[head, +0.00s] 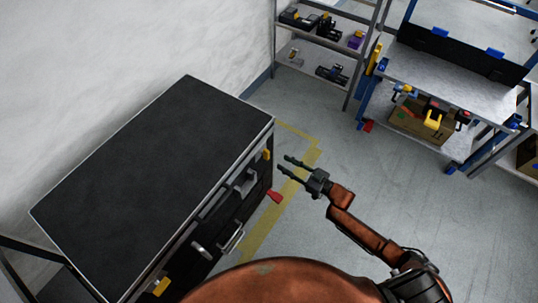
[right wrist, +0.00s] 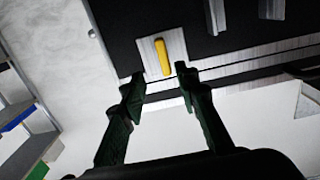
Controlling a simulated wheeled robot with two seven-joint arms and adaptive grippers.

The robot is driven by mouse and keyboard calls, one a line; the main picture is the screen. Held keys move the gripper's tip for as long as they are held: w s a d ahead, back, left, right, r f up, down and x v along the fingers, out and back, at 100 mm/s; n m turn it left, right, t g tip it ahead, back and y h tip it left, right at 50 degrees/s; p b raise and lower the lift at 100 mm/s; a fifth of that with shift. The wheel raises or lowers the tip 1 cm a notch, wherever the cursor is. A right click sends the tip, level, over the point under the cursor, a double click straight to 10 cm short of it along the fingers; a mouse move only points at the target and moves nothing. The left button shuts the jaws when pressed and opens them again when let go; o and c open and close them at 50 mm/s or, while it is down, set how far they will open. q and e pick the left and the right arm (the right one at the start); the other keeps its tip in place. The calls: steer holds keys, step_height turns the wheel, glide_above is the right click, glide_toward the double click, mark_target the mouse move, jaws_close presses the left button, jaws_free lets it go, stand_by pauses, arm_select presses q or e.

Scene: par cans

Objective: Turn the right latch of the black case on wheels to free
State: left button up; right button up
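The black case (head: 150,150) stands at the left of the head view, with its latched front facing right. Its right latch (head: 267,155) is a small yellow handle at the far end of that front. In the right wrist view the yellow latch handle (right wrist: 163,57) sits on a pale metal plate, slightly slanted across the seam. My right gripper (head: 283,163) is open and empty, its fingers pointing at this latch with a small gap. In the right wrist view its fingertips (right wrist: 160,72) appear either side of the latch's lower end. My left gripper is not in view.
Another yellow latch (head: 160,287) is at the case's near end. A red piece (head: 274,196) sticks out from the front, near metal fittings. A shelf (head: 330,45) and a workbench (head: 450,85) stand at the back. The floor (head: 370,165) right of the case is clear.

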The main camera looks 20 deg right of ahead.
mark_target(266, 154)
steer(key=r+b+x, duration=0.1)
steer(key=x, duration=0.7)
steer(key=shift+a+r, duration=0.15)
steer(key=shift+a, duration=0.15)
steer(key=shift+s, duration=0.1)
steer(key=shift+c, duration=0.4)
jaws_close()
